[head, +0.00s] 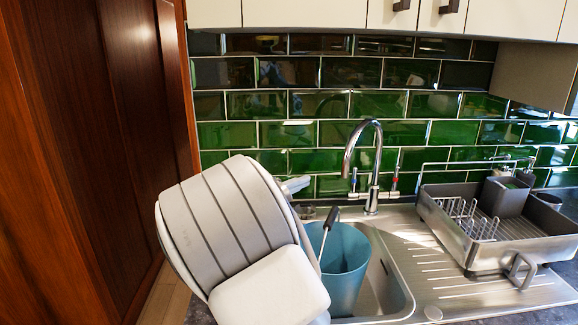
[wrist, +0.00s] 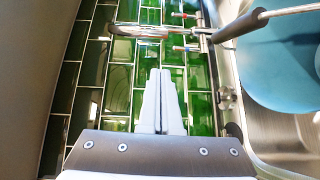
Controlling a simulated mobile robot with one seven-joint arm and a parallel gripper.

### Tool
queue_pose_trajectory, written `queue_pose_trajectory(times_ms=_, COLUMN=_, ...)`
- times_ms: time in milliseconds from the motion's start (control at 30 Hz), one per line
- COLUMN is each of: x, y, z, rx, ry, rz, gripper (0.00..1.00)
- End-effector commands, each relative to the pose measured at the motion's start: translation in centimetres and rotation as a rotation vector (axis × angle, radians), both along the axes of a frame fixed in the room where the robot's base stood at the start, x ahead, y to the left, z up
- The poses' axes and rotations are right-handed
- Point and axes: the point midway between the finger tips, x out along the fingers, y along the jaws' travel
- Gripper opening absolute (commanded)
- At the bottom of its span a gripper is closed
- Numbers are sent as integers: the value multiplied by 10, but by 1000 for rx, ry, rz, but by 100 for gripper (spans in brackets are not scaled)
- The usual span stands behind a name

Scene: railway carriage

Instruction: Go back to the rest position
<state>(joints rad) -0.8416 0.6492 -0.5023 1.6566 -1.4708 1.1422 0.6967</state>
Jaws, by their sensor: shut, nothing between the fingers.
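My gripper (wrist: 163,98) shows in the wrist view with its two pale fingers pressed together and nothing between them. It points toward the green tiled wall (wrist: 120,75). The chrome tap (head: 372,165) rises behind the sink, to the right of my arm.
A blue bucket (head: 345,262) stands in the sink (head: 398,290) close beside my arm, with a dark-handled tool (head: 329,222) leaning in it. A dish rack (head: 480,257) sits on the drainer at right. A wooden panel (head: 95,130) is at left; cupboards (head: 300,12) hang above.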

Motion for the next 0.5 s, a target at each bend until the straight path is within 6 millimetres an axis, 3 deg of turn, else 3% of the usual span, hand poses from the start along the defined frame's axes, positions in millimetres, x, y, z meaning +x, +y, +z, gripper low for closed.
queue_pose_trajectory(times_ms=233, x=-63, y=-86, z=3, rx=302, ry=124, rz=-191, gripper=0)
queue_pose_trajectory(times_ms=400, x=-121, y=-121, z=1, rx=542, ry=202, rz=-284, gripper=0)
queue_pose_trajectory(times_ms=500, x=-156, y=-131, z=1, rx=679, ry=235, rz=-315, gripper=0)
